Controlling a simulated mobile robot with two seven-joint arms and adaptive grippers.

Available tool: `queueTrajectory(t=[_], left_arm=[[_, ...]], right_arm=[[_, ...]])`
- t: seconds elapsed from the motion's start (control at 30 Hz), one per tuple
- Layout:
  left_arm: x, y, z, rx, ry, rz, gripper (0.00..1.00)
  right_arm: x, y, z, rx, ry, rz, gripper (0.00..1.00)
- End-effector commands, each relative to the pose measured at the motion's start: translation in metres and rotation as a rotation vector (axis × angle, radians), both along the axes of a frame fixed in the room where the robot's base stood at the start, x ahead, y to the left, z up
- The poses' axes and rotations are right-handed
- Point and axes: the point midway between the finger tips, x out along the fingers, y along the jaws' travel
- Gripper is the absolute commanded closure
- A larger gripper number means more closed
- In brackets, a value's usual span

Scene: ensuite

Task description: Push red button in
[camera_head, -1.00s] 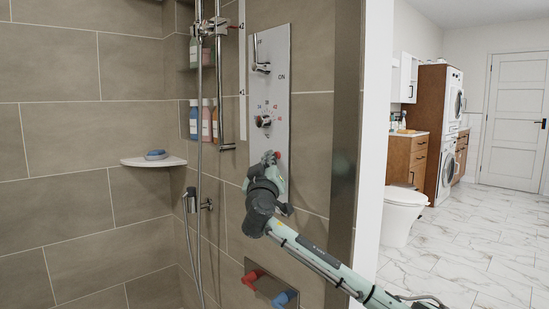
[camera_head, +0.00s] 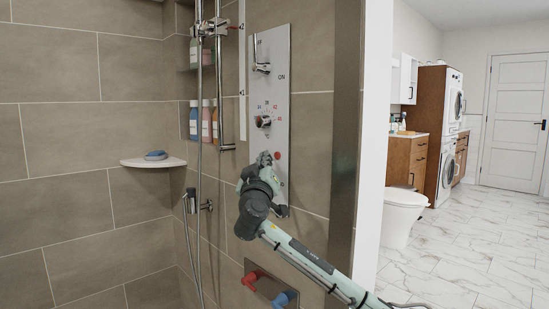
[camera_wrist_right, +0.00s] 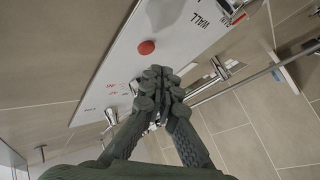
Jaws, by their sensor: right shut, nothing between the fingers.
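The red button (camera_head: 278,155) is a small round knob on the lower part of the tall pale shower panel (camera_head: 270,75). In the right wrist view the red button (camera_wrist_right: 146,47) stands clear on the panel, just above and left of my fingertips. My right gripper (camera_head: 264,158) is shut and empty. Its tips (camera_wrist_right: 156,80) are beside the button, to its left in the head view, with a small gap in the picture. Whether the tips touch the panel I cannot tell. My left gripper is not in view.
A dial (camera_head: 263,121) and a lever (camera_head: 262,67) sit higher on the panel. A shower rail with hose (camera_head: 199,150) runs to the left. Red (camera_head: 252,278) and blue (camera_head: 285,298) handles are below. A corner shelf (camera_head: 153,163) holds a blue item.

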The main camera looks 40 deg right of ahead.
Motion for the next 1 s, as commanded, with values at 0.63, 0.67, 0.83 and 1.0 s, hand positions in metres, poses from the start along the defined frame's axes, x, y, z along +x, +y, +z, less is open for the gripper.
queueTrajectory(t=[0.63,0.67,0.83,1.0], left_arm=[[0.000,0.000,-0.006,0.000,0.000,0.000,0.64],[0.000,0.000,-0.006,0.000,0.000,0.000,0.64],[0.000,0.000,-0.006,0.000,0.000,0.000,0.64],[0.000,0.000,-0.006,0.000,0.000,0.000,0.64]], right_arm=[[-0.003,0.045,-0.001,0.004,-0.001,0.002,1.00],[-0.003,0.047,0.000,0.003,-0.001,0.001,1.00],[-0.004,0.050,0.000,0.001,-0.001,-0.001,1.00],[-0.004,0.050,0.000,0.001,-0.001,0.000,1.00]])
